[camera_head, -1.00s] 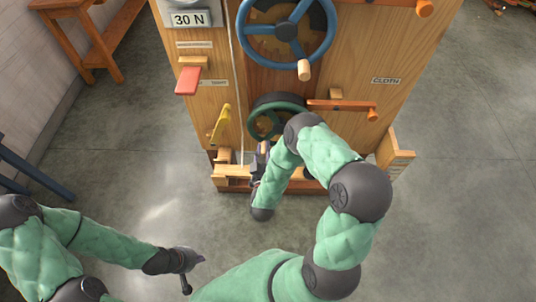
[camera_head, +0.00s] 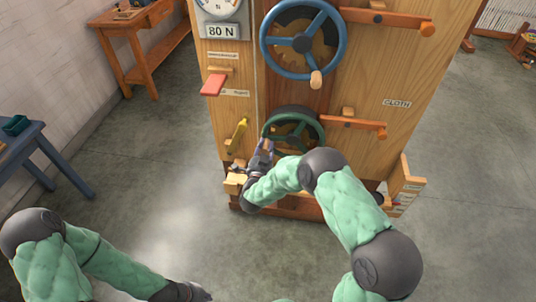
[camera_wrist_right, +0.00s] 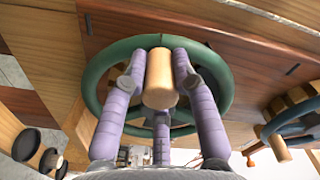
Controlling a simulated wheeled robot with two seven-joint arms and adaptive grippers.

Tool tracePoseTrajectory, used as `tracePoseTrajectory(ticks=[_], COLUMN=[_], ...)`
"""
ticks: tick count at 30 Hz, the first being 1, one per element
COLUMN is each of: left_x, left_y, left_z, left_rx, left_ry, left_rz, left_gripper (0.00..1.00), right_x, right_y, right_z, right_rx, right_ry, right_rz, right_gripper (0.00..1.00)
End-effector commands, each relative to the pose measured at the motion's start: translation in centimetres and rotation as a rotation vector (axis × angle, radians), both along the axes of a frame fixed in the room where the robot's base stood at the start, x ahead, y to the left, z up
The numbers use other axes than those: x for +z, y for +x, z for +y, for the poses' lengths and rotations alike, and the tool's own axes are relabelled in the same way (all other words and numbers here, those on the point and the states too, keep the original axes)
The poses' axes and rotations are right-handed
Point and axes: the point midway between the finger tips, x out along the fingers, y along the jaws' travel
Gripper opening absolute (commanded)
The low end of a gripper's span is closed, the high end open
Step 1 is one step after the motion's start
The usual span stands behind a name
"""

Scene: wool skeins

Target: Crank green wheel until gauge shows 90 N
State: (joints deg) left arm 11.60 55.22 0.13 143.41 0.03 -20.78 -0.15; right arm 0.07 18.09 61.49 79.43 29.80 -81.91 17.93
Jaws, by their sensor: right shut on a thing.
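The green wheel (camera_head: 293,130) is low on the front of a tall wooden machine. My right gripper (camera_head: 265,148) is at the wheel's left side. In the right wrist view, its purple fingers are shut on the wheel's wooden crank handle (camera_wrist_right: 160,82), with the green rim (camera_wrist_right: 222,75) behind. The round gauge (camera_head: 218,8) is cut by the top edge in the head view. The plate (camera_head: 222,31) below it reads 80 N. My left gripper (camera_head: 195,293) is at the bottom edge, away from the machine and partly cut off; its fingers are unclear.
A blue wheel (camera_head: 346,40) with a wooden handle is above the green one. A red lever (camera_head: 213,84), a yellow lever (camera_head: 238,134) and orange-tipped bars (camera_head: 352,122) stick out nearby. A blue table (camera_head: 30,135) stands left. Floor around the machine is clear.

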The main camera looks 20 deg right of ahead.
Motion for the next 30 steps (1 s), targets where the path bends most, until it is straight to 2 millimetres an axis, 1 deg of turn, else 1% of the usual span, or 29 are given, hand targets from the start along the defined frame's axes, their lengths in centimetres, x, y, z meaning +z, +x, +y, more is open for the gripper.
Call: tracePoseTrajectory(ticks=[3, 13, 30], left_x=[-0.3, -0.6, -0.6], left_y=[0.0, 0.0, 0.0], left_z=[0.0, 0.0, 0.0], left_rx=[0.000, 0.000, 0.000], left_ry=[0.000, 0.000, 0.000], left_rz=[0.000, 0.001, 0.001], left_gripper=[0.00, 0.00, 0.00], right_x=[1.1, 2.6, 3.2], right_y=[0.2, 0.2, 0.2], right_z=[0.3, 0.3, 0.2], right_rx=[0.006, 0.005, 0.006], right_ry=[0.068, 0.196, 0.226], right_rz=[-0.049, -0.130, -0.152], right_gripper=[0.00, 0.00, 0.00])
